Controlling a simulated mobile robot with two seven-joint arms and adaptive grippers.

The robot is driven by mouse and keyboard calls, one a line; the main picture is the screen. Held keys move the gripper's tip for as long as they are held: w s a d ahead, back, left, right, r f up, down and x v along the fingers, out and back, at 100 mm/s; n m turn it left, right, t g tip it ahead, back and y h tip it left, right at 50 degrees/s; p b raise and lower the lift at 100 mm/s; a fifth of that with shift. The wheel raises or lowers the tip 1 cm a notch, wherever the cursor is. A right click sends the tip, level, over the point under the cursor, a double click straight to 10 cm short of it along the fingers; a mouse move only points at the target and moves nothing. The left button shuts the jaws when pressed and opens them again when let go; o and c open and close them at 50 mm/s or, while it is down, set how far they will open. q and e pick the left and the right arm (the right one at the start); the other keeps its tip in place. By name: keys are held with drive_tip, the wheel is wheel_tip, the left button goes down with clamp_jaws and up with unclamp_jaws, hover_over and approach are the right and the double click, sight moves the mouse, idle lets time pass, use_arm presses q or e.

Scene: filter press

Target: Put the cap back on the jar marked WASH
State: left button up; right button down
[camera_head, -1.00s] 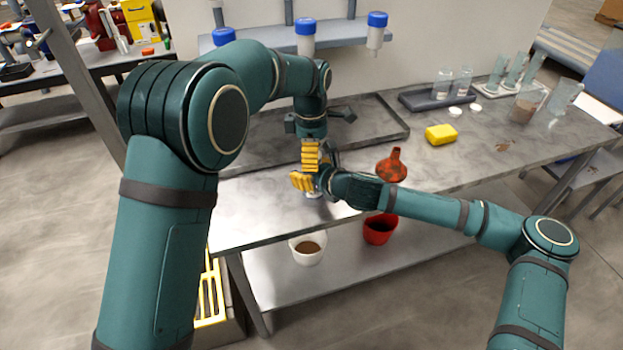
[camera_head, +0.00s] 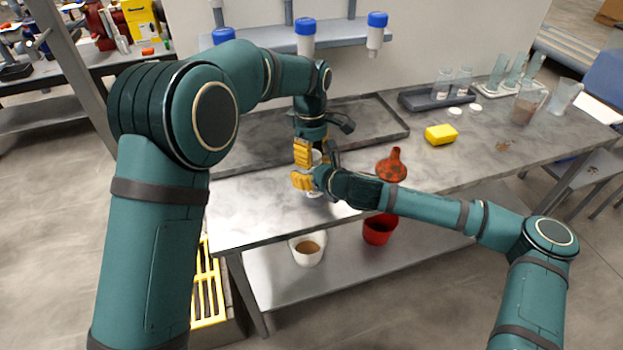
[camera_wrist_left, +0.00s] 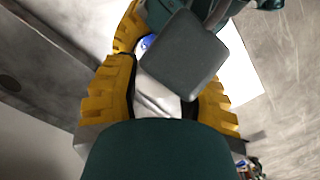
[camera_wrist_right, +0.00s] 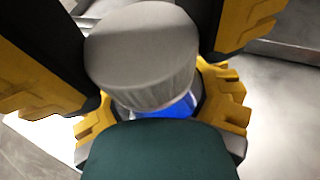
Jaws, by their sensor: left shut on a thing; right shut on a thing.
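My left gripper (camera_head: 311,152) comes down from above, shut on the white cap (camera_wrist_right: 145,50) with a ribbed side; the cap also shows between its yellow fingers in the left wrist view (camera_wrist_left: 158,95). My right gripper (camera_head: 305,181) is just below, shut around the jar, whose blue part (camera_wrist_right: 168,108) shows directly under the cap. The jar's pale lower part (camera_head: 314,193) shows below the fingers in the head view. The cap is over the jar's top; I cannot tell whether it is seated. No marking is readable.
A red funnel-like vessel (camera_head: 391,166) and a yellow block (camera_head: 441,134) are to the right on the bench. A dark tray (camera_head: 375,120) lies behind. Blue-capped bottles (camera_head: 376,35) hang from the shelf. Tubs stand on the lower shelf, including a white one (camera_head: 307,257).

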use_arm(q)
drive_tip(key=m, duration=0.7)
drive_tip(key=shift+m, duration=0.3)
drive_tip(key=o, duration=1.2)
drive_tip(key=shift+r, duration=0.1)
drive_tip(key=shift+r, duration=2.15)
